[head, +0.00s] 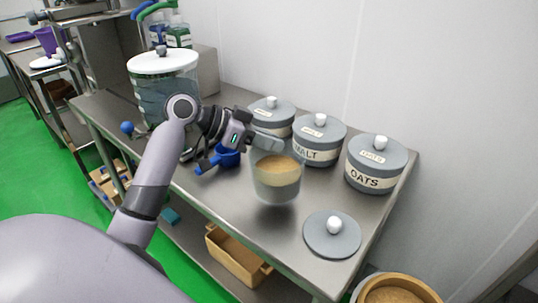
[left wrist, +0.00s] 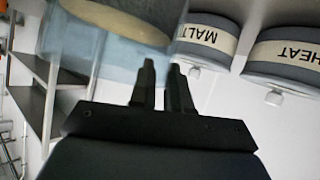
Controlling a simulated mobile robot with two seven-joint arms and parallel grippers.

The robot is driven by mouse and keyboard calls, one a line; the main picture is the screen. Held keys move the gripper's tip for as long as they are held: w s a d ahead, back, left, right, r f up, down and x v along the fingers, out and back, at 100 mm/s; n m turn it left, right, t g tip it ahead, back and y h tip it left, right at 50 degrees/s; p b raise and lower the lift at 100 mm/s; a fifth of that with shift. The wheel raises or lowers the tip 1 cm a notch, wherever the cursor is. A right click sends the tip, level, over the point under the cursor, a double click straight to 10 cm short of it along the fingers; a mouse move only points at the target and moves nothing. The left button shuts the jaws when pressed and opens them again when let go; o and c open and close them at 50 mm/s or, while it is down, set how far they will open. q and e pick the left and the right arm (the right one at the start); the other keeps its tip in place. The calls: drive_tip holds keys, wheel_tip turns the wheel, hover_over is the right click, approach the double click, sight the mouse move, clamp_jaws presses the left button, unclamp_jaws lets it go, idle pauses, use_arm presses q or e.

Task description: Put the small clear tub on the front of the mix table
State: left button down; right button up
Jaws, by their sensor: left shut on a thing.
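The small clear tub (head: 276,182) is see-through with a tan filling. My left gripper (head: 262,142) is shut on it at the upper rim, from the left. The tub is upright and looks held a little above the steel mix table (head: 262,232). In the left wrist view the picture is upside down; the tub (left wrist: 105,45) fills the upper left, beyond the fingers (left wrist: 164,85). The exact contact of the fingers with the wall is hard to see there. My right gripper is not in view.
Grey canisters stand along the wall, including malt (head: 319,140) and oats (head: 376,165). A loose grey lid (head: 332,235) lies at the table's near right. A blue scoop (head: 216,160) and a large white-lidded jar (head: 163,64) are to the left. Bare steel lies in front of the tub.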

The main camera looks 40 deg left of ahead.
sight(261, 153)
use_arm(q)
drive_tip(key=shift+f, duration=1.8)
drive_tip(key=c, duration=1.4)
unclamp_jaws()
drive_tip(key=shift+f, duration=0.2)
drive_tip(key=shift+c, duration=0.2)
drive_tip(key=o, duration=0.4)
drive_tip(key=shift+c, duration=0.2)
drive_tip(key=v, duration=1.2)
drive_tip(key=shift+r+b, duration=0.2)
drive_tip(key=shift+b, duration=0.25)
